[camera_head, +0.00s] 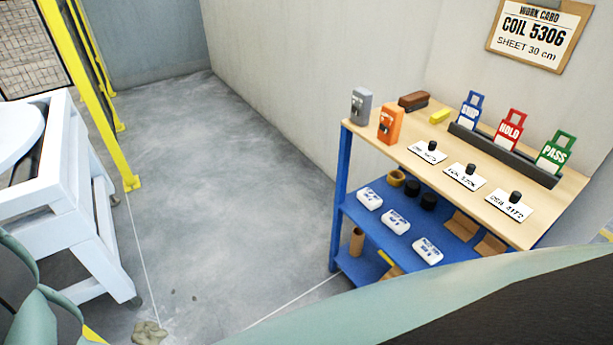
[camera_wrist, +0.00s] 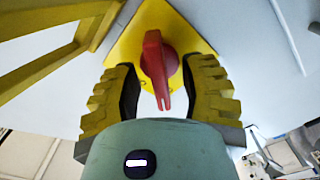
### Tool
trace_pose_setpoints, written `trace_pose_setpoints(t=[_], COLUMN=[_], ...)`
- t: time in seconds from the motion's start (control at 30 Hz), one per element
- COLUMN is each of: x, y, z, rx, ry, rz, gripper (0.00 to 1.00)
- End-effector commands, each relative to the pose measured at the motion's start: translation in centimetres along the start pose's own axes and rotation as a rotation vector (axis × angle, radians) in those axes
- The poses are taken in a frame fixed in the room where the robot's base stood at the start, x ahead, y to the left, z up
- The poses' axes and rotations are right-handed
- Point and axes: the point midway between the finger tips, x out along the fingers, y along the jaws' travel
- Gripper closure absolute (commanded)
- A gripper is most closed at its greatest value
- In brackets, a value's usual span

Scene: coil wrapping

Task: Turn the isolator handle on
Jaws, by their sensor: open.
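The isolator handle (camera_wrist: 158,62) is a red rotary knob on a yellow plate (camera_wrist: 178,22), seen in the wrist view. Its pointed end is toward the bottom of the picture, and the handle stands nearly upright there. My gripper (camera_wrist: 160,85) is open, with one yellow ribbed finger on each side of the handle. Gaps show between the handle and both fingers, so neither seems to touch it. The markings on the plate are mostly hidden. The handle and my gripper cannot be made out in the head view.
A blue shelf bench (camera_head: 345,190) with a wooden top stands at the right, holding tags, cards and boxes. A white machine frame (camera_head: 85,220) stands at the left beside yellow posts (camera_head: 90,90). The grey floor (camera_head: 220,190) between them is mostly clear.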

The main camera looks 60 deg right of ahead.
Motion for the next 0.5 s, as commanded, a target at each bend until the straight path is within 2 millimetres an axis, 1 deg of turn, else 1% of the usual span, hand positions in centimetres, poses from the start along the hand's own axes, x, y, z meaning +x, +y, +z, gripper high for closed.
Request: trace_pose_setpoints(t=[0.1, 0.37, 0.4, 0.5], x=[0.51, 0.55, 0.55, 0.53], y=[0.03, -0.01, -0.01, -0.01], z=[-0.17, -0.13, -0.13, -0.12], rx=[0.0, -0.001, -0.001, -0.001], ry=[0.004, 0.003, 0.003, 0.003], rz=[0.0, -0.001, -0.001, -0.001], gripper=[0.58, 0.58, 0.53, 0.64])
